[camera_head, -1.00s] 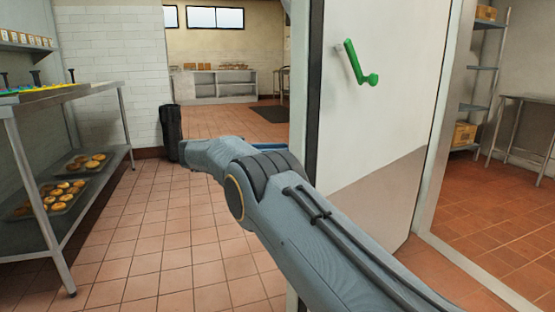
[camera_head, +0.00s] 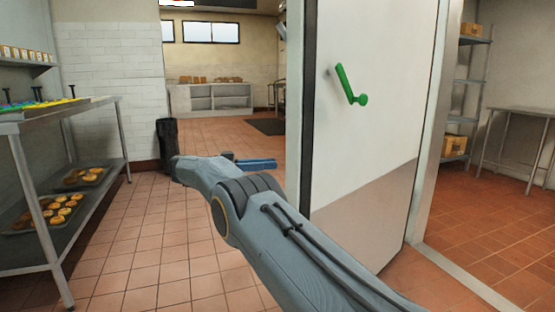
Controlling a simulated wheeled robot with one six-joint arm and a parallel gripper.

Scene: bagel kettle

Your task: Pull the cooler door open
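The white cooler door (camera_head: 375,150), with a grey-brown lower panel, stands swung open, its dark-edged side to the left. A green lever handle (camera_head: 350,85) is on its face, upper middle. My arm crosses the lower middle of the view in front of the door's lower left part. At its far end, blue parts of my gripper (camera_head: 262,163) show left of the door's dark edge, below and left of the handle and apart from it in the picture. The arm hides part of the gripper, and I cannot see whether its fingers are open.
The open doorway on the right shows a red-tiled room with a shelf of boxes (camera_head: 460,145) and a metal table (camera_head: 520,112). A metal rack (camera_head: 70,112) with trays of baked goods stands left. A black bin (camera_head: 167,142) stands by the wall. The tiled floor between is clear.

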